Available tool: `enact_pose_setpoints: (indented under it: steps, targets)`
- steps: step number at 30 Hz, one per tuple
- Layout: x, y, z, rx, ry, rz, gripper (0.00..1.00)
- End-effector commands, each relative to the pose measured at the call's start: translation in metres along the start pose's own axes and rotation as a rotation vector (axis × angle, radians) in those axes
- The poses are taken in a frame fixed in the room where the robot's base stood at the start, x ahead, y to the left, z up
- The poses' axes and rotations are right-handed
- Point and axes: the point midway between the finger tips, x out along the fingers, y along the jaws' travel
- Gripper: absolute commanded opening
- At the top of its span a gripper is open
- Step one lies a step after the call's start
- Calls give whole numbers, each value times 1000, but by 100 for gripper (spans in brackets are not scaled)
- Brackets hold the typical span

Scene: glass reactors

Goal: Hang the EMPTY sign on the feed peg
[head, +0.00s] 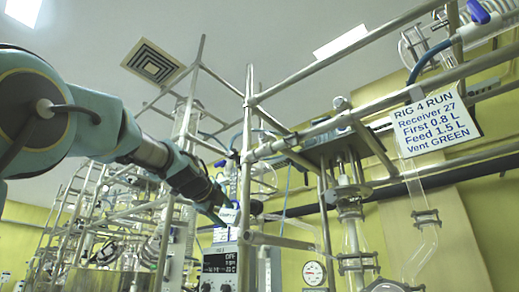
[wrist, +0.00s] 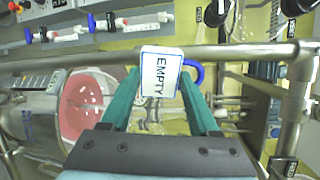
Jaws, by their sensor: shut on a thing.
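The EMPTY sign (wrist: 158,75) is a small white plate with a blue border, its lettering sideways in the wrist view. It sits between the tips of my gripper's teal fingers (wrist: 160,78), which are shut on it. A blue curved loop (wrist: 198,74) sticks out beside the sign's right edge; I cannot tell whether it touches the rail. In the head view my gripper (head: 225,212) is at the end of the arm, beside the rig's frame, with a small pale plate (head: 229,216) at its tip. I cannot make out the feed peg for certain.
A horizontal metal rail (wrist: 245,52) crosses right by the sign in the wrist view. A vessel with pink contents (wrist: 85,108) is at left. In the head view, a RIG 4 RUN notice (head: 435,122) hangs at right and a control box (head: 219,266) stands below my gripper.

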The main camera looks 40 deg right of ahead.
Motion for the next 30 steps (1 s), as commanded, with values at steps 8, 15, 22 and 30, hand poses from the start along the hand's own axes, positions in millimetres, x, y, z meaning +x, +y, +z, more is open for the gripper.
enact_pose_setpoints:
  steps: [8, 15, 22, 30]
  targets:
    - [-78, -115, -70, 35, 210, -182, 0]
    - [-125, -162, -106, 37, 296, -253, 0]
    - [-133, -172, -113, 34, 313, -263, 0]
    - [-120, -175, -116, 34, 311, -262, 0]
